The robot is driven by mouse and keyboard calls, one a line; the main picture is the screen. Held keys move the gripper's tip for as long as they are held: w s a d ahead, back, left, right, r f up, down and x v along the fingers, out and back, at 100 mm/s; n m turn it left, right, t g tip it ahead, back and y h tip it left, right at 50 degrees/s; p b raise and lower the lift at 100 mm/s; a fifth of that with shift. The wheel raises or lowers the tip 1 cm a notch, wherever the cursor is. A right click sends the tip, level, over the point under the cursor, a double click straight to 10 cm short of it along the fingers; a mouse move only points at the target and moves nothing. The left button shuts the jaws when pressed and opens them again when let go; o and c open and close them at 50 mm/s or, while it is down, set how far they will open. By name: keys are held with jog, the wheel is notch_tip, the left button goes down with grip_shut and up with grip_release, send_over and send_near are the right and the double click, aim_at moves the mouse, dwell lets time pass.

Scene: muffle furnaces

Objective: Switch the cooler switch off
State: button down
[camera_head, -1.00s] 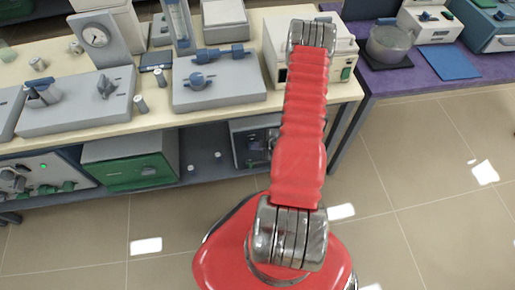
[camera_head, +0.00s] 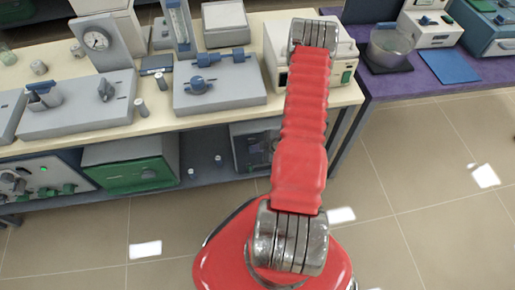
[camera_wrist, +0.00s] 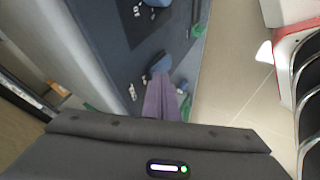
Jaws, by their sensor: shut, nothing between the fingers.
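In the wrist view a dark panel (camera_wrist: 125,60) carries blue knobs and small white markings. One blue knob (camera_wrist: 160,66) is just past the tips of my gripper (camera_wrist: 158,82), whose purplish fingers are closed together and empty. I cannot tell whether the fingertips touch this knob. Another blue part (camera_wrist: 158,3) is cut by the top edge. I cannot tell which of these is the cooler switch. In the head view my gripper is hidden behind my red arm. A dark-fronted unit (camera_head: 255,146) stands on the lower shelf beside the arm.
The bench (camera_head: 60,74) carries grey devices and a dial gauge (camera_head: 97,40). A green-fronted box (camera_head: 130,165) and a unit with several knobs (camera_head: 40,185) stand below. A purple table (camera_head: 420,82) is at right. The tiled floor (camera_head: 430,190) there is clear.

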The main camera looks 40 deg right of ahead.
jog(key=v, duration=1.2)
jog(key=shift+a, duration=0.5)
jog(key=shift+s, duration=0.1)
